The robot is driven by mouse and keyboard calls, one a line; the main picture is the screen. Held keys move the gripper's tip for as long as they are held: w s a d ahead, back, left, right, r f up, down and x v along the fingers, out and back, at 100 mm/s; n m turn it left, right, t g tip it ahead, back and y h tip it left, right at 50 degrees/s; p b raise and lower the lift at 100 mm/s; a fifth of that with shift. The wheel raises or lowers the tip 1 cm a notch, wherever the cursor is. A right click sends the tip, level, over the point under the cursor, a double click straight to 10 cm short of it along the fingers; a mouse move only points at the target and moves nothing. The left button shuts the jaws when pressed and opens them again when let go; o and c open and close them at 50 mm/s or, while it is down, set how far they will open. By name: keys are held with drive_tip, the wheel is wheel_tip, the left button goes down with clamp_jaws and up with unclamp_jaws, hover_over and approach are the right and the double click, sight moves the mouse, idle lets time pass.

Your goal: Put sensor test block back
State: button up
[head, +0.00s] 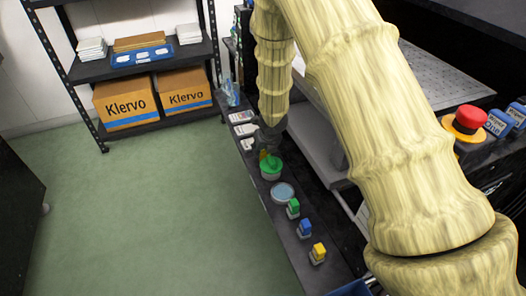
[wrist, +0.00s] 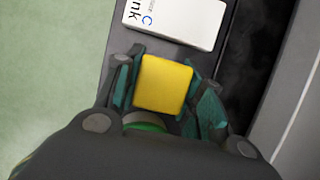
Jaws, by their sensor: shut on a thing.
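My gripper (wrist: 164,96) is shut on a yellow block (wrist: 167,80), with a dark teal finger pad on each side of it. In the head view my gripper (head: 267,148) hangs over the narrow dark ledge (head: 271,219). A small patch of the yellow block (head: 263,155) shows there, right by a round green-topped container (head: 271,167). The green top (wrist: 148,127) also shows in the wrist view, mostly hidden behind my gripper. The block's underside is hidden, and I cannot tell whether it touches the ledge.
A white ink box (wrist: 175,20) lies just beyond the block. A round pale-blue dish (head: 282,193) and small green (head: 293,207), blue (head: 305,228) and yellow (head: 318,253) bottles stand along the ledge. Green floor (head: 140,210) lies clear at left.

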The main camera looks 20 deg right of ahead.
drive_tip(key=shift+f, duration=0.15)
drive_tip(key=o, duration=1.1)
drive_tip(key=p+v, duration=0.3)
drive_tip(key=v, duration=0.9)
